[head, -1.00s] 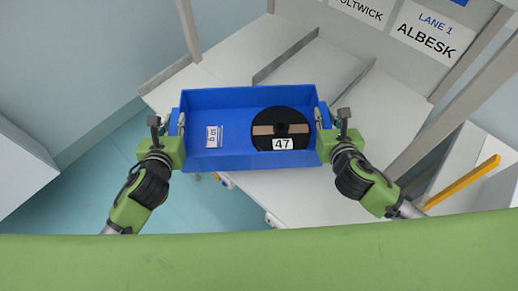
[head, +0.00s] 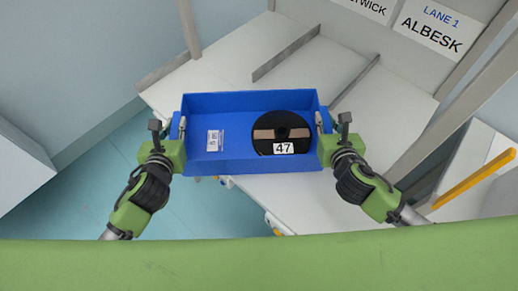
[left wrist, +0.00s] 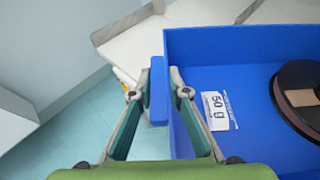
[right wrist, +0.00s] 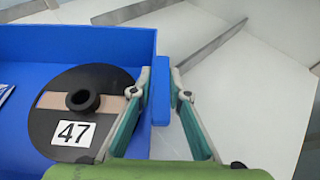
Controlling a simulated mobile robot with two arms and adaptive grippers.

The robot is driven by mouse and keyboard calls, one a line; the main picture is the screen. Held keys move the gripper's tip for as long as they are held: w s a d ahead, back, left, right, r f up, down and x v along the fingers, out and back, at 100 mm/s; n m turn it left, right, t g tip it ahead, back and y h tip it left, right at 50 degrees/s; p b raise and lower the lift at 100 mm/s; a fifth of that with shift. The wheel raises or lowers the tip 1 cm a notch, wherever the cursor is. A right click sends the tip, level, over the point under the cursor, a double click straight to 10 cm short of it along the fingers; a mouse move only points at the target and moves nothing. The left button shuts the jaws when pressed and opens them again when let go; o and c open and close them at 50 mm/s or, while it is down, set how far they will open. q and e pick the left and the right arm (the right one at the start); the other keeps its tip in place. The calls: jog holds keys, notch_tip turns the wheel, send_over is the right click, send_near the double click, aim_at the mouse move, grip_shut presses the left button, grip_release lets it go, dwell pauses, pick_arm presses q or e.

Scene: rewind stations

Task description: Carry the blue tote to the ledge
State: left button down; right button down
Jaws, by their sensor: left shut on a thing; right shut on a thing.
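The blue tote (head: 235,166) hangs level between my two grippers, in front of and above the white lane surface. In it lie a black reel (head: 267,133) labelled 47, on the right, and a small white card (head: 215,141) that reads 50 g in the left wrist view (left wrist: 217,111). My left gripper (head: 176,125) is shut on the tote's left side handle, which shows between its fingers (left wrist: 157,92). My right gripper (head: 326,120) is shut on the right side handle, also seen between its fingers (right wrist: 161,92). The tote hides part of the surface behind it.
White sloped lanes (head: 300,60) with grey dividers lie beyond the tote. A sign reading LANE 1 ALBESK (head: 433,27) is on the back panel. A grey post (head: 453,97) and a yellow bar (head: 474,179) stand at right. Open teal floor (head: 100,195) shows at left.

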pick_arm(q)
jog(key=shift+w+f, duration=0.1)
jog(key=shift+f, duration=0.25)
pick_arm(e)
jog(key=shift+w+f, duration=0.1)
jog(key=shift+f, duration=0.2)
pick_arm(q)
jog(key=c, duration=1.9)
grip_release()
pick_arm(e)
jog(key=c, duration=1.9)
grip_release()
pick_arm(q)
jog(key=shift+s, duration=0.25)
jog(key=v, duration=1.1)
jog(key=shift+s+r, duration=0.15)
jog(key=shift+s, duration=0.25)
pick_arm(e)
jog(key=v, duration=1.2)
jog(key=shift+f, duration=0.1)
pick_arm(q)
jog(key=shift+s, duration=0.1)
pick_arm(e)
jog(key=shift+s, duration=0.25)
